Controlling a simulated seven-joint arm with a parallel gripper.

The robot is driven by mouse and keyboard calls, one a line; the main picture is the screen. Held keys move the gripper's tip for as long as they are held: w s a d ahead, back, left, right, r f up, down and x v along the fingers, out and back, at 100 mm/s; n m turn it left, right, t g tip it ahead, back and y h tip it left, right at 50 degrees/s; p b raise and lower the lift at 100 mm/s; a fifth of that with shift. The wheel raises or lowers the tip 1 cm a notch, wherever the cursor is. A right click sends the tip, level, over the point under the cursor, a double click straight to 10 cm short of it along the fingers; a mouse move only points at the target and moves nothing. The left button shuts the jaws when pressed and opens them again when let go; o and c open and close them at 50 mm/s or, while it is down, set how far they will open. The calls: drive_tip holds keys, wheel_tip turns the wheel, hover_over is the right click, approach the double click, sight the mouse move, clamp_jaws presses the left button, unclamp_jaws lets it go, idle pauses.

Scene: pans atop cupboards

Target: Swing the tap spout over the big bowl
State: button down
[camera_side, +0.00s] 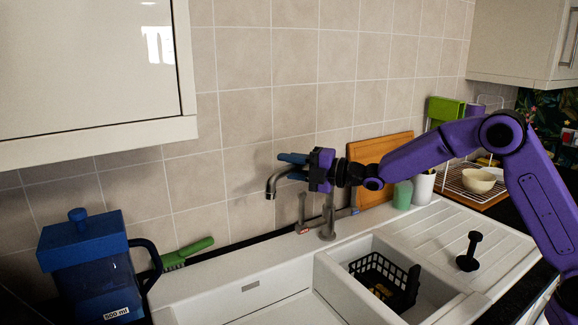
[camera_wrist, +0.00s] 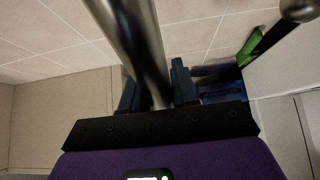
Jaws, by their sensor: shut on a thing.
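The metal tap spout (camera_side: 273,183) curves out to the left, and its tip points down in the side view. My gripper (camera_side: 292,167) is shut on the spout. In the wrist view the spout (camera_wrist: 140,40) passes as a thick metal tube between the two blue fingers of my gripper (camera_wrist: 157,88). The tap's lower body (camera_side: 328,222) stands on the sink's back ledge. The big bowl (camera_side: 285,312) of the white sink is at the bottom of the side view, partly cut off. The spout tip appears above and behind it; I cannot tell whether it overhangs the bowl.
A black basket (camera_side: 410,288) sits in the small bowl. A blue jug (camera_side: 85,250) and a green-handled brush (camera_side: 188,250) are at the left. A wooden board (camera_side: 402,146) leans on the wall. A black plug (camera_side: 467,262) stands on the drainer. Cupboards (camera_side: 80,70) hang above.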

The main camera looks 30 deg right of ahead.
sight(297, 169)
drive_tip(key=shift+s+d+n+g+y, duration=0.25)
drive_tip(key=shift+s+n+g+y, duration=0.45)
drive_tip(key=shift+s+y, duration=0.1)
drive_tip(key=shift+s+d+n+g+y, duration=0.25)
drive_tip(key=shift+s+n+g+y, duration=0.35)
drive_tip(key=shift+s+g+y, duration=0.15)
drive_tip(key=shift+s+d+n+g+y, duration=0.4)
drive_tip(key=shift+s+n+g, duration=0.2)
drive_tip(key=shift+g, duration=0.1)
drive_tip(key=shift+s+d+n+g+y, duration=0.25)
drive_tip(key=shift+s+n+g+y, duration=0.2)
drive_tip(key=shift+s+g, duration=0.25)
drive_tip(key=shift+s+d+n+g+y, duration=0.4)
drive_tip(key=shift+s+n+g, duration=0.15)
drive_tip(key=shift+g, duration=0.2)
drive_tip(key=c, duration=0.9)
unclamp_jaws()
drive_tip(key=shift+c, duration=0.2)
drive_tip(key=v, duration=1.7)
